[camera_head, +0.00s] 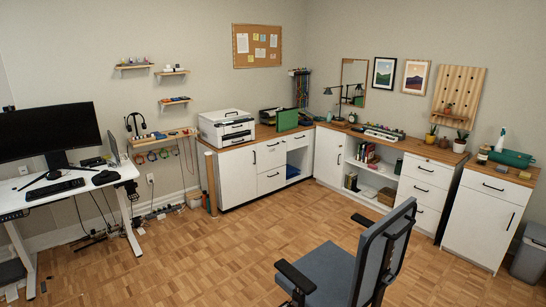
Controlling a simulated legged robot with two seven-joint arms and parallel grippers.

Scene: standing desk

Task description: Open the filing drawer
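Several white drawers with black handles show, and I cannot tell which is the filing drawer. A three-drawer stack (428,173) stands along the right wall and appears shut. A separate white cabinet (478,222) at the far right has a top drawer (492,187) above a taller front with a vertical handle; both appear shut. The long white cabinet (236,182) at the back also has closed drawers (270,161) under its wooden top. Neither of my grippers is in view.
A blue-grey office chair (328,268) stands in front of the right-hand cabinets and partly blocks the floor. A white desk (70,190) with a monitor is at left, cables below. A grey bin (530,257) is at far right. The middle parquet floor (210,255) is clear.

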